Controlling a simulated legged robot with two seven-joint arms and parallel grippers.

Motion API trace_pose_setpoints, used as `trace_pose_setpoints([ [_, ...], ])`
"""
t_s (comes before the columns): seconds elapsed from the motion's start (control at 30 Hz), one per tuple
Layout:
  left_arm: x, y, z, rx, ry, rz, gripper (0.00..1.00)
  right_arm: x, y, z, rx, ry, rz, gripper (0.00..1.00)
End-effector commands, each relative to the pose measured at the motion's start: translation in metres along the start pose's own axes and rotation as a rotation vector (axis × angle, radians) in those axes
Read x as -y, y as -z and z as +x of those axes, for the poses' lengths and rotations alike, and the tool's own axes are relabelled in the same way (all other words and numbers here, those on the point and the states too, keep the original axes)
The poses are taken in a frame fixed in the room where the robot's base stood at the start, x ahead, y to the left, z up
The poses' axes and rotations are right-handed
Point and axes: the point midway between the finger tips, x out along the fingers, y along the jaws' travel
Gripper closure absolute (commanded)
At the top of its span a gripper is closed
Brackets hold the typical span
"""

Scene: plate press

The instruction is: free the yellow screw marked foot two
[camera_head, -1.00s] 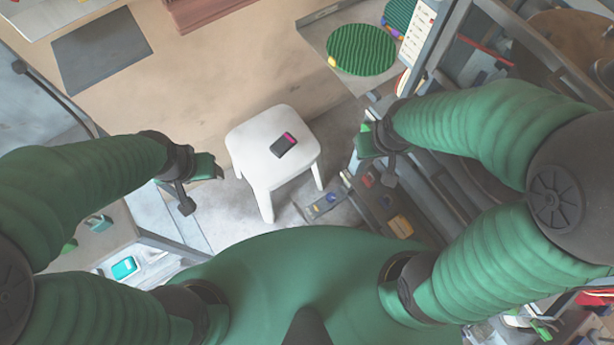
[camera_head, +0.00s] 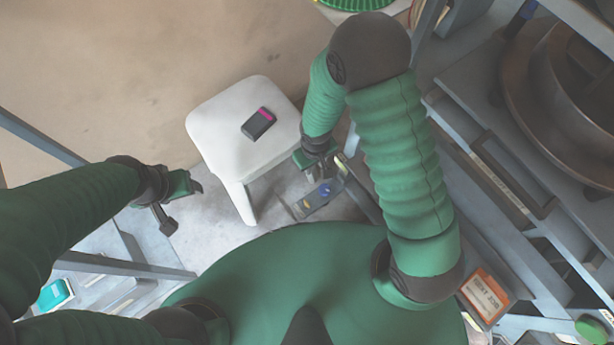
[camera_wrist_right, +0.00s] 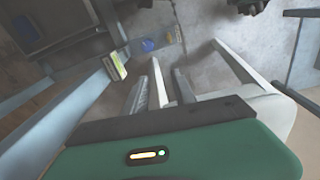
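A small grey plate (camera_head: 313,202) lies on the floor below the stool's right side. It carries a yellow part (camera_head: 306,203) and a blue part (camera_head: 325,189). The yellow part may be the screw; no marking is readable. In the right wrist view the yellow part (camera_wrist_right: 168,38) and blue part (camera_wrist_right: 148,45) show near the top. My right gripper (camera_head: 320,168) hangs beside the stool, just above the plate in the head view and apart from the yellow part. Its opening is unclear. My left gripper (camera_head: 188,187) is left of the stool, away from the plate; its opening is unclear.
A white stool (camera_head: 225,135) with a dark and pink device (camera_head: 258,123) on top stands close to my right gripper. Grey machinery (camera_head: 500,170) fills the right side. An orange-framed sign (camera_head: 484,297) is at lower right. The floor at upper left is clear.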

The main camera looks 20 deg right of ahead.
Motion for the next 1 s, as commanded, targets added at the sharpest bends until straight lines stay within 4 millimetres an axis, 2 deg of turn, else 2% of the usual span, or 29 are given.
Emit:
trace_pose_setpoints([
  [0.03,0.000,-0.011,0.046,0.000,0.000,0.000,0.38,0.010,-0.005,0.065,0.018,0.009,-0.022,0.68],
  [0.1,0.000,-0.015,0.066,0.000,0.000,0.000,0.38,0.021,-0.010,0.105,0.032,0.020,-0.046,0.68],
  [0.13,0.000,-0.017,0.072,0.000,0.000,0.000,0.38,0.024,-0.012,0.118,0.037,0.024,-0.054,0.68],
  [0.2,0.000,-0.018,0.080,0.000,0.000,0.000,0.38,0.030,-0.014,0.137,0.043,0.032,-0.066,0.68],
  [0.37,0.000,-0.019,0.084,-0.001,0.000,0.000,0.38,0.035,-0.017,0.152,0.049,0.037,-0.076,0.68],
  [0.47,0.000,-0.021,0.093,-0.002,0.000,0.000,0.38,0.035,-0.018,0.168,0.051,0.037,-0.075,0.68],
  [0.8,0.000,-0.034,0.147,-0.001,0.000,0.000,0.38,0.038,-0.023,0.259,0.052,0.036,-0.076,0.68],
  [1.0,0.000,-0.040,0.170,-0.001,0.000,0.000,0.38,0.040,-0.024,0.299,0.050,0.037,-0.074,0.68],
])
